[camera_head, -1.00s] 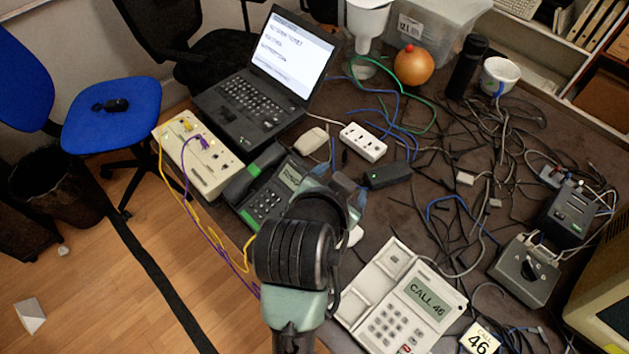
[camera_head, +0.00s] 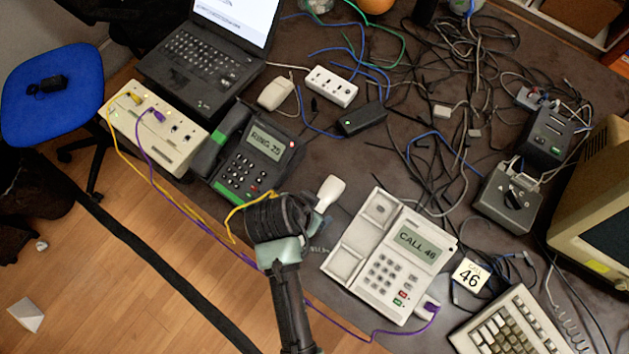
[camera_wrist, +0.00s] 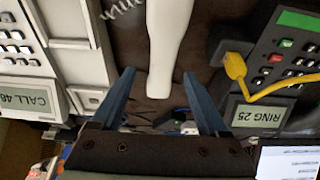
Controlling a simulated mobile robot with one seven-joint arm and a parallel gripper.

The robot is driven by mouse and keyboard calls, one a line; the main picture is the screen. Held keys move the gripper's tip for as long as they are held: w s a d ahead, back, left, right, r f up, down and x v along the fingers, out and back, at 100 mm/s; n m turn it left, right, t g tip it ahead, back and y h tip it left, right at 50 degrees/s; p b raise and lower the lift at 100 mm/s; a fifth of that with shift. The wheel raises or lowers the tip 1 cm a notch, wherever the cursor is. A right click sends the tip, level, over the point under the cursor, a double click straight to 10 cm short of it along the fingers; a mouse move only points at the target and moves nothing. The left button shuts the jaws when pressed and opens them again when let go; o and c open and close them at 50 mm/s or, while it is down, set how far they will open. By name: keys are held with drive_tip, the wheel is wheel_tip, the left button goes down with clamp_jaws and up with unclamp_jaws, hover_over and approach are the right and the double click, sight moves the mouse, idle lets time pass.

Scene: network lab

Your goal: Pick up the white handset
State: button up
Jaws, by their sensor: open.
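The white handset (camera_head: 329,192) lies off its cradle on the dark table, between the two desk phones. In the head view only its far end shows past my wrist. My gripper (camera_wrist: 158,77) is open, with its blue fingers on either side of the handset's narrow shaft (camera_wrist: 165,42) in the wrist view. I cannot tell whether they touch it. The head view mostly hides the fingers behind my wrist. The white phone (camera_head: 412,277) reads CALL 46 and has an empty cradle. It also shows at left in the wrist view (camera_wrist: 75,20).
A dark phone (camera_head: 254,164) with a green strip reads RING 25, its handset in place. A purple cable (camera_head: 329,331) and a yellow cable run near my arm. A laptop (camera_head: 200,65), white power strip (camera_head: 331,86), keyboard (camera_head: 520,325) and tangled black cables crowd the table.

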drive_tip(key=x, duration=0.4)
drive_tip(key=shift+s+a+f, duration=0.1)
drive_tip(key=shift+a+f, duration=0.1)
drive_tip(key=shift+f, duration=0.05)
clamp_jaws()
